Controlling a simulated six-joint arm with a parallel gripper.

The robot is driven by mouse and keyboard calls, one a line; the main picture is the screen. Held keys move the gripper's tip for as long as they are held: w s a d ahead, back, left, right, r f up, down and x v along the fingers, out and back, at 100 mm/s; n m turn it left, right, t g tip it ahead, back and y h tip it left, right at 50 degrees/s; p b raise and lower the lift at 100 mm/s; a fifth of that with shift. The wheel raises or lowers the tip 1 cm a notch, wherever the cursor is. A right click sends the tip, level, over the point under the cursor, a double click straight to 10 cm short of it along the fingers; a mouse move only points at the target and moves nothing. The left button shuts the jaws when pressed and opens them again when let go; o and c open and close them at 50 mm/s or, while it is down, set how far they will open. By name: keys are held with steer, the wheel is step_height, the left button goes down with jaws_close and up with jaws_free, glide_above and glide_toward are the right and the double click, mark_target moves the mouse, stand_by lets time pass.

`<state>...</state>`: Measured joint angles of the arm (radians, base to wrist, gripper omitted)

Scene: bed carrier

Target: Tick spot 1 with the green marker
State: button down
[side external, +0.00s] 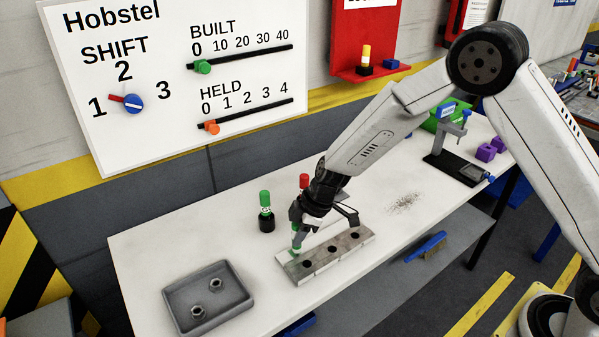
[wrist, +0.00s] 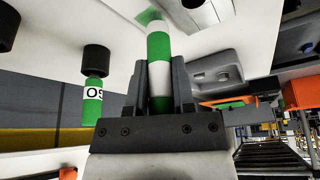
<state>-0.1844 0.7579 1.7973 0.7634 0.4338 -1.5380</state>
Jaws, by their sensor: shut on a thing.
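My gripper (side external: 298,236) is shut on the green marker (side external: 296,247), a green and white stick. In the side view it stands at the left end of a grey metal block (side external: 322,257) with dark holes along its top. I cannot tell whether the tip touches. No spot number is readable.
A green bottle with a black base (side external: 266,212) stands behind the block, with a red-topped thing (side external: 304,181) nearby. A grey tray (side external: 240,300) with two nuts lies front left. A dark stand (side external: 455,168) is at the right. The bench between block and stand is mostly clear.

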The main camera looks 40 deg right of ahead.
steer(key=shift+w, duration=0.1)
steer(key=shift+w, duration=0.9)
steer(key=shift+r, duration=0.1)
step_height(320, 180, up, 7)
stand_by(0.8)
